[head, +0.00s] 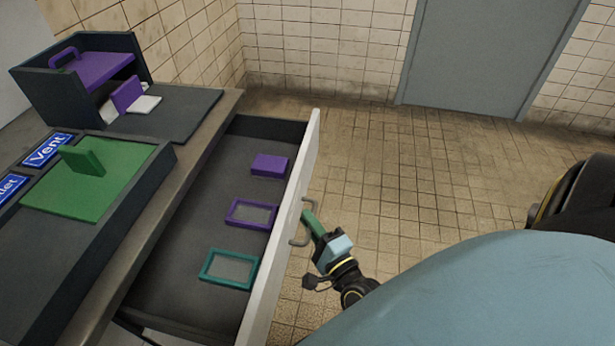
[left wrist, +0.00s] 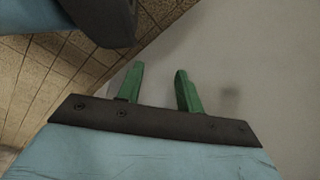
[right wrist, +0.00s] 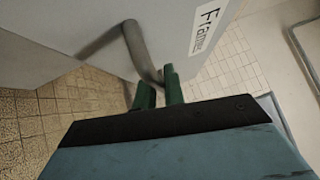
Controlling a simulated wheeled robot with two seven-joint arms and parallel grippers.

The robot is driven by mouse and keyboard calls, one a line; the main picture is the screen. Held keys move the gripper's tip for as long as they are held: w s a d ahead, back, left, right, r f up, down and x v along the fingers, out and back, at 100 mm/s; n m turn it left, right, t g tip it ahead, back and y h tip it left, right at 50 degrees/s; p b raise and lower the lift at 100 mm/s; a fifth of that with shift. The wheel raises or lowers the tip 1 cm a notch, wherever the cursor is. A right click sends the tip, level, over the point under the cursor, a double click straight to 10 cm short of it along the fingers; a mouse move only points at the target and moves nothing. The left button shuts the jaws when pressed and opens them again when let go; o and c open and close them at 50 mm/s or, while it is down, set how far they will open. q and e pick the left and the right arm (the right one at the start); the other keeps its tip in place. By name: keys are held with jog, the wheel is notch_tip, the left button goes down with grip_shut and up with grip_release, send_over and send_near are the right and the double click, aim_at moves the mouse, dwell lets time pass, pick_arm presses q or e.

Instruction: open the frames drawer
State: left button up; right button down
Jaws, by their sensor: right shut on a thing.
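The frames drawer (head: 286,225) is pulled well out from under the bench, with its white front toward the right. Inside it lie a purple block (head: 269,165), a purple frame (head: 234,205) and a teal frame (head: 211,280). My right gripper (head: 310,221) is at the drawer's grey handle (head: 296,241). In the right wrist view its green fingers (right wrist: 160,90) are shut on the handle (right wrist: 138,50), beside a label (right wrist: 207,27) reading "Frames". My left gripper (left wrist: 160,85) shows only in the left wrist view, with its green fingers apart and nothing between them, near a pale surface.
The tiled floor (head: 420,190) right of the drawer is clear. A grey door (head: 485,55) is in the far wall.

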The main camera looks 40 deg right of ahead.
jog(key=c, duration=1.5)
grip_release()
pick_arm(q)
jog(key=shift+s+a, duration=0.15)
jog(key=shift+a, duration=0.15)
